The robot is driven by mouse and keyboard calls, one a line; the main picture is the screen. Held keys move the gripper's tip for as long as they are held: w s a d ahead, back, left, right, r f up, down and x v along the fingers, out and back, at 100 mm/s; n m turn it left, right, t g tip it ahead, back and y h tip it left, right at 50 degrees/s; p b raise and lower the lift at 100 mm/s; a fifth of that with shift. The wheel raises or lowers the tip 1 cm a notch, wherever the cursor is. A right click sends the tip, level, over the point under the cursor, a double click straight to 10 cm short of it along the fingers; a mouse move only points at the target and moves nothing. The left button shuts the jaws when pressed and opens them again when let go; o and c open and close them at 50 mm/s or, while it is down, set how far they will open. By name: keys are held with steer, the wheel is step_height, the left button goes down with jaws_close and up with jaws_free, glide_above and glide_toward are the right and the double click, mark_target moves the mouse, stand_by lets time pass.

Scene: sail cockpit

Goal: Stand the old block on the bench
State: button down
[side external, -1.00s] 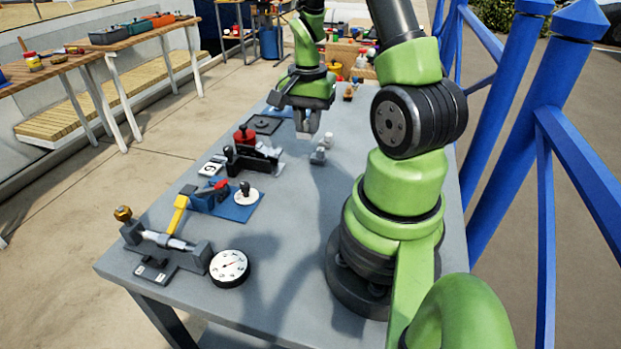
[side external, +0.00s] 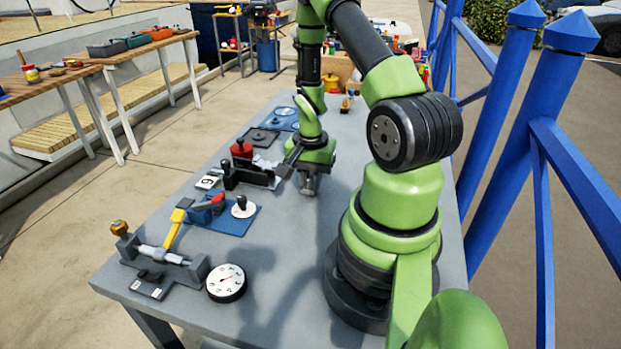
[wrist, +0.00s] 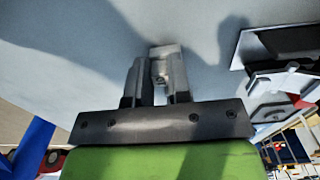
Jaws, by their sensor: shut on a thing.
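My gripper (side external: 310,184) is low over the grey bench (side external: 285,285), right of the black fixture with the red knob. In the wrist view my gripper (wrist: 158,84) has its two dark fingers shut on a small grey block (wrist: 164,66), which shows between and just beyond the fingertips. In the side view the block is hard to tell apart from the fingers. I cannot tell whether it touches the bench or how far it is tilted.
The black fixture with the red knob (side external: 248,172) stands close left of my gripper. A blue mat with tools (side external: 232,222), a round dial (side external: 226,284) and a measuring rig (side external: 160,256) lie nearer the front left. The front middle of the bench is clear.

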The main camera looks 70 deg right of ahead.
mark_target(310, 180)
steer(key=shift+f, duration=0.1)
steer(key=c, duration=1.1)
jaws_free()
steer(key=shift+o, duration=0.2)
step_height(310, 180, up, 12)
steer(key=w+a+r+n+t, duration=0.35)
steer(key=a+r+n, duration=0.35)
steer(key=a+r, duration=0.45)
steer(key=s+a+r+n+t+y, duration=0.1)
steer(key=s+a+r+n+t, duration=0.1)
steer(key=a, duration=0.3)
steer(key=s+a+r+n+t+y, duration=0.1)
steer(key=s+a+r+n, duration=0.3)
steer(key=a+n, duration=0.1)
steer(key=shift+t, duration=0.35)
